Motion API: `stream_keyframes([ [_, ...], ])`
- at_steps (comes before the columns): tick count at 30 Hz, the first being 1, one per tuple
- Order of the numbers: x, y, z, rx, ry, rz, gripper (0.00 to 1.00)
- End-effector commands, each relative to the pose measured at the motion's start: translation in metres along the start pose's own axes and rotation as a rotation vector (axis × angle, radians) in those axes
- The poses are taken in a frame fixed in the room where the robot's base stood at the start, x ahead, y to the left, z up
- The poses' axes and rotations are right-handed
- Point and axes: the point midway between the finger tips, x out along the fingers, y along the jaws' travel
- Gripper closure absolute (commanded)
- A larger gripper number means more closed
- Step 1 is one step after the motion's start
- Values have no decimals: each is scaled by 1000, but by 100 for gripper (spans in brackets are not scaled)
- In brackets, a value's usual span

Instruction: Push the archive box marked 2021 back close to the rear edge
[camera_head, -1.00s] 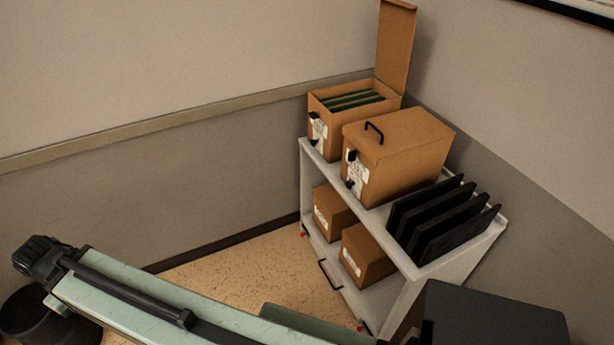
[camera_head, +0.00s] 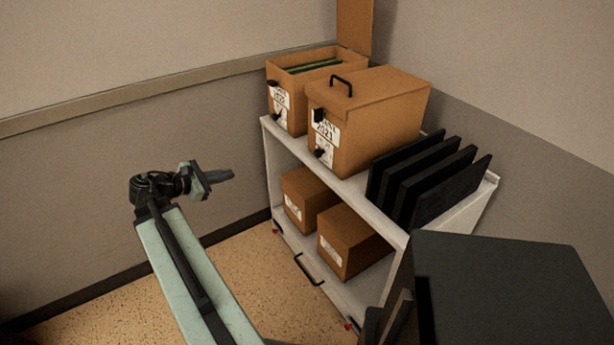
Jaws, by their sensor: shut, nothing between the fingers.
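The closed brown archive box (camera_head: 379,118) stands on the white cart's top shelf (camera_head: 384,217), with its front close to the shelf's front edge. My gripper (camera_head: 231,174) is shut and empty. It is left of the cart, pointing right toward it, apart from the box. The box's rear side and the rear shelf edge behind it are hidden.
An open archive box (camera_head: 285,96) with green folders and a raised lid stands left of the closed one. Black upright dividers (camera_head: 439,184) stand to its right. Two brown boxes are on the lower shelf. A dark flat-topped object (camera_head: 505,275) is at lower right. Walls surround the cart's back.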

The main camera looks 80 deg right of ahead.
Motion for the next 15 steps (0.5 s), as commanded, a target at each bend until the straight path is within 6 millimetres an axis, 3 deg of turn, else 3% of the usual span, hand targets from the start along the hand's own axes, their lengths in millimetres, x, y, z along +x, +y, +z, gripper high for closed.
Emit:
stream_keyframes([
  [1,48,-17,7,-85,-111,-21,100],
  [4,94,-31,51,-247,-280,-66,100],
  [6,110,-36,72,-323,-351,-93,100],
  [9,118,-39,87,-375,-396,-113,100],
  [15,123,-38,94,-382,-402,-117,100],
])
